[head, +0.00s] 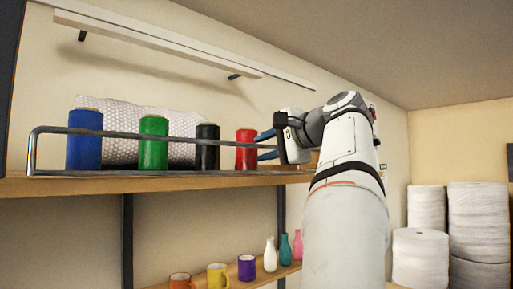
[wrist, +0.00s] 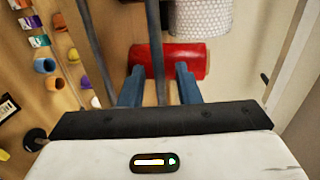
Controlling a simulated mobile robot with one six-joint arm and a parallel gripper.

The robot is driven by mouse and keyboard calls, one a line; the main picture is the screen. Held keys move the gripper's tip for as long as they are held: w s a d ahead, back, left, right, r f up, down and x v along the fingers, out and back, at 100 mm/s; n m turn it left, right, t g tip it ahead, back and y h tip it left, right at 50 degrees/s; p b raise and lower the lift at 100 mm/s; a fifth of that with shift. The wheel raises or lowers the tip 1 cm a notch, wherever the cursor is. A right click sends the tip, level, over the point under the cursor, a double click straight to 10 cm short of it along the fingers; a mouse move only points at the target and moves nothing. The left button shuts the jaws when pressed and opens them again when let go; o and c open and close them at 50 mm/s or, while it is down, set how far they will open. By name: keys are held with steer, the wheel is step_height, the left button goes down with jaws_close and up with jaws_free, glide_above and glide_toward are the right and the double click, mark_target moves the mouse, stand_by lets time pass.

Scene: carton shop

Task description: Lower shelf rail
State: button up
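The shelf rail (head: 110,134) is a grey metal bar frame along the front edge of the upper shelf (head: 110,184), standing up in front of the spools. My gripper (head: 263,146) is at its right part, beside the red spool (head: 246,148). In the wrist view, my gripper (wrist: 160,72) is open, with one blue finger on each side of the rail's upper bar (wrist: 154,30). Gaps show between the bar and both fingers. The rail's lower bar (wrist: 91,45) lies left of the fingers. The red spool (wrist: 183,60) is just beyond the fingertips. The rail's right end is hidden behind my arm.
Blue (head: 85,140), green (head: 153,143) and black (head: 207,148) spools stand behind the rail, with a bubble-wrap roll (head: 120,118) behind them. A white bar (head: 150,36) is on the wall above. Mugs (head: 218,276) and bottles (head: 270,255) stand on a lower shelf. White rolls (head: 420,258) stand right.

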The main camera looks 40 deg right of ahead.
steer(key=shift+x, duration=1)
jaws_close()
steer(key=shift+a, duration=0.1)
